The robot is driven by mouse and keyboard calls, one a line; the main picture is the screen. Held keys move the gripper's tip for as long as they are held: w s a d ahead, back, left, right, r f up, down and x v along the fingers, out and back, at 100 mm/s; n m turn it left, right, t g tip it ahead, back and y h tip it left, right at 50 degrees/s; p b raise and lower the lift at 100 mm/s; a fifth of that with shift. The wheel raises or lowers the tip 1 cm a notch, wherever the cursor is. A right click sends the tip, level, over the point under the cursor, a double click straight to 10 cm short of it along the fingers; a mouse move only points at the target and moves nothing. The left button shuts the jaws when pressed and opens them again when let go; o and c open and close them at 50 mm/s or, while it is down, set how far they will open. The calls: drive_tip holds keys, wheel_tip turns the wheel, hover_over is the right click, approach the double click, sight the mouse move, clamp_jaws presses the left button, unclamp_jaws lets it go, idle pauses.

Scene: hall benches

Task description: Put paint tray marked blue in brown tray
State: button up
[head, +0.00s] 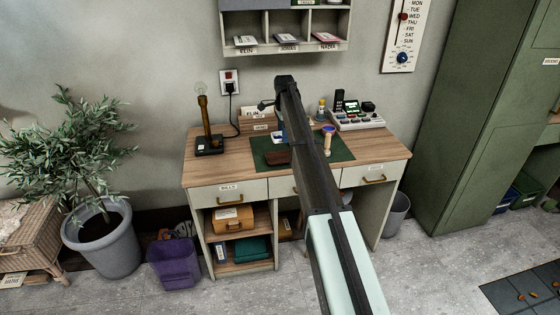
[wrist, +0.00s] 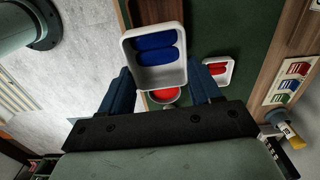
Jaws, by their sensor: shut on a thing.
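In the wrist view, a white paint tray (wrist: 181,75) with two blue patches sits between the two fingers of my gripper (wrist: 160,84), which is shut on it. It appears above the green mat (wrist: 250,65). In the head view my arm hides most of the gripper. A small white and blue thing (head: 279,135) beside the arm may be the same tray. A low dark brown thing (head: 278,157), likely the brown tray, lies on the mat at the left of the arm. I cannot make out its inside.
Another white tray (wrist: 229,79) with red patches lies on the mat. A round dish with red (wrist: 164,95) shows below the held tray. On the wooden desk (head: 232,172) stand a lamp (head: 206,130), a wooden-handled item (head: 328,141) and a keyed device (head: 357,118).

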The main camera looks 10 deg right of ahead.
sight(284, 160)
drive_tip(key=shift+f+m, duration=0.2)
drive_tip(key=shift+m, duration=0.1)
wheel_tip(284, 160, down, 9)
drive_tip(key=shift+r, duration=0.1)
drive_tip(key=shift+s+f, duration=0.15)
drive_tip(key=shift+f, duration=0.3)
drive_tip(key=shift+s+f, duration=0.1)
drive_tip(key=shift+f, duration=0.45)
drive_tip(key=o, duration=0.9)
drive_tip(key=shift+o, duration=0.8)
drive_tip(key=shift+r, duration=0.4)
drive_tip(key=r, duration=1.2)
drive_tip(key=shift+w+r, duration=0.2)
drive_tip(key=shift+w, duration=0.05)
